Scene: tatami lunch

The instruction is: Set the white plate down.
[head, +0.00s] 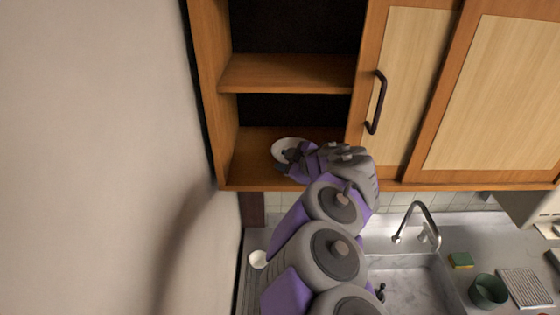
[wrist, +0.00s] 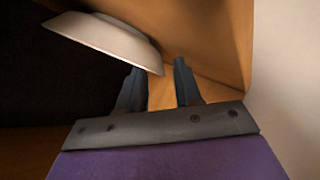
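The white plate (head: 287,145) is inside the lowest open compartment of the wall cabinet, partly hidden by my gripper (head: 289,157) in the head view. In the wrist view the plate (wrist: 105,38) is at the upper left, with its base toward a wooden cabinet surface and its rim facing my gripper (wrist: 159,66). The two fingers are apart, with a gap between them. The plate's rim reaches the left fingertip but stops short of the right finger. I cannot tell whether the rim touches the left finger.
A shelf (head: 285,74) spans above the compartment. A pale wall (head: 90,150) is on the left. Below are a sink with a faucet (head: 424,222), a white cup (head: 258,259) and a green pot (head: 488,291).

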